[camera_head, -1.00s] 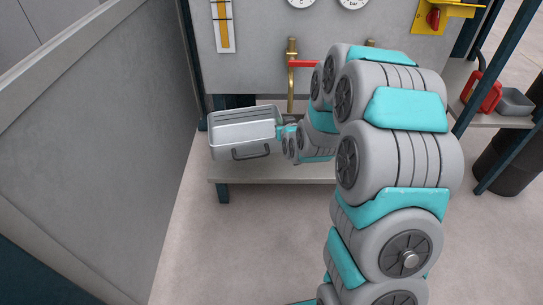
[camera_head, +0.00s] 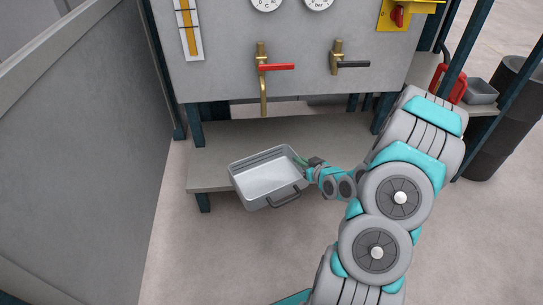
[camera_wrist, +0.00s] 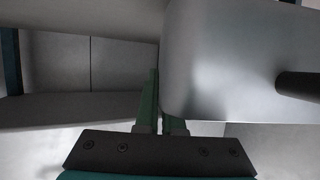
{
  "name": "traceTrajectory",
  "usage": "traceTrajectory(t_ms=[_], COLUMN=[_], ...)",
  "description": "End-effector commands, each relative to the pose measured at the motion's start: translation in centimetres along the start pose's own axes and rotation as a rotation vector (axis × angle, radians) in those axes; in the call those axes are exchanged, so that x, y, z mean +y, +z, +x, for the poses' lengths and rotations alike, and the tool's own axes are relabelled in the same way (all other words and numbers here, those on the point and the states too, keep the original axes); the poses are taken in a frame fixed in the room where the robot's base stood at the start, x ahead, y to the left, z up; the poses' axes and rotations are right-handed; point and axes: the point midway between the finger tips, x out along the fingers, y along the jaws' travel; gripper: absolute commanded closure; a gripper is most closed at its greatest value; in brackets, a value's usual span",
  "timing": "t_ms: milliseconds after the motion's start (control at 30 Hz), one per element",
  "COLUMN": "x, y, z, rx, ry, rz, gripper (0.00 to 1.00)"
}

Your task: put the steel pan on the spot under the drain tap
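The steel pan (camera_head: 266,178) is a shallow open grey tray with a dark bar handle on its near side. It is held slightly tilted at the front edge of the low shelf. My gripper (camera_head: 308,163) is at its right side, shut on its wall; in the wrist view the green fingers (camera_wrist: 160,112) meet the pan's wall (camera_wrist: 220,70). A brass tap with a red lever (camera_head: 263,82) and a long down-turned spout hangs over the shelf, behind the pan. A second brass tap with a black lever (camera_head: 338,58) is to its right. No spot marking shows.
The low grey shelf (camera_head: 215,165) is bare under the taps, with dark legs at its sides. A grey wall panel (camera_head: 80,150) stands at left. At right, a side shelf holds a red can (camera_head: 455,90) and a grey tray (camera_head: 480,92), beside dark drums (camera_head: 500,140).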

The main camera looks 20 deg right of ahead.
Motion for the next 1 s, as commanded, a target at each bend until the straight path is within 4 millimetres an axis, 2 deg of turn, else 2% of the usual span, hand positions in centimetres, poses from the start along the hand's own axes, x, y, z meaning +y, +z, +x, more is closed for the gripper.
traceTrajectory(t_ms=[600, 733, 1000], x=[4.5, 5.3, 5.7], y=[-3.4, -3.9, -4.3], z=[11.1, 12.6, 13.9], rx=[0.0, 0.0, 0.001], ry=[0.0, 0.001, 0.0], rz=[-0.005, -0.002, -0.001], gripper=[1.0, 1.0, 1.0])
